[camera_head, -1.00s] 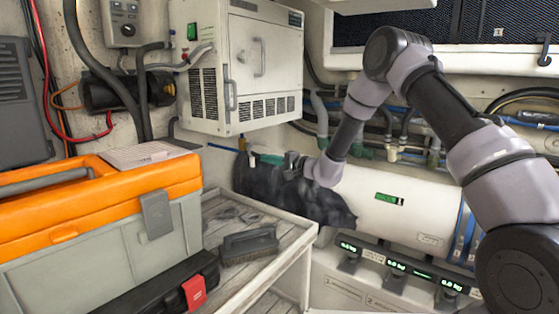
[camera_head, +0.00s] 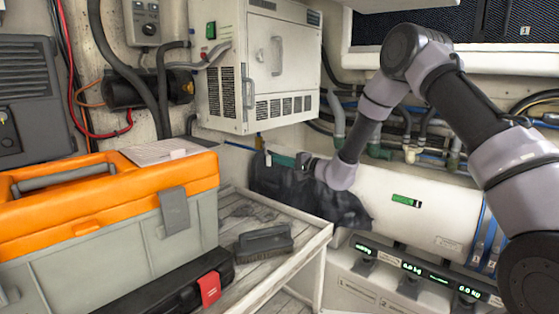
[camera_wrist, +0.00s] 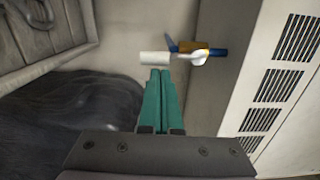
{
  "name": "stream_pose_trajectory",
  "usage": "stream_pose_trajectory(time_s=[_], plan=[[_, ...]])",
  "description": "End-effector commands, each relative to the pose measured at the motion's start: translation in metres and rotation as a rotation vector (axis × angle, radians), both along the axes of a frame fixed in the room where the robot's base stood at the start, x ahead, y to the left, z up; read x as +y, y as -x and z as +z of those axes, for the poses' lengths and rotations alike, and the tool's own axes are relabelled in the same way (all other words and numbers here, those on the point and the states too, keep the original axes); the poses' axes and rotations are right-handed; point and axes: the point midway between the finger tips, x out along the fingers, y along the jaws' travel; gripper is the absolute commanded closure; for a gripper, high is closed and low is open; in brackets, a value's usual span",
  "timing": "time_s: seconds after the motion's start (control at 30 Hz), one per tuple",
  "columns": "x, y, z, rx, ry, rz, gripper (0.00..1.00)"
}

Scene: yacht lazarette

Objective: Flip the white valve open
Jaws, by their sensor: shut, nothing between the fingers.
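The white valve handle (camera_wrist: 156,58) shows in the wrist view as a short white bar, lying roughly level. Its white arm (camera_wrist: 192,58) meets a brass valve body (camera_wrist: 200,48) on a blue pipe (camera_wrist: 221,52). My gripper (camera_wrist: 160,73) has its two green fingers together, with nothing between them. The fingertips are just below the handle in the picture; I cannot tell whether they touch it. In the head view my gripper (camera_head: 269,157) is below the white cabinet, at the wall.
A dark bundle (camera_head: 335,205) lies below my gripper. A slatted shelf (camera_head: 236,212) holds a brush (camera_head: 263,241) and an orange-and-grey toolbox (camera_head: 110,240). A white cylinder (camera_head: 440,205) is to the right.

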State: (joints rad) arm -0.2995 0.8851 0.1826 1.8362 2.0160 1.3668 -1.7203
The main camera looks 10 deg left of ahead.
Motion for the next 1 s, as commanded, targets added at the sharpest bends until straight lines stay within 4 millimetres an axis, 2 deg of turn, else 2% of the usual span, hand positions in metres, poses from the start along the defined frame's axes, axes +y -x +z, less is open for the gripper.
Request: stream_pose_trajectory(time_s=[0.57,1.0], plan=[[0.003,0.005,-0.003,0.1,-0.058,0.0,1.0],[0.012,0.021,-0.005,0.38,-0.223,0.001,1.0]])
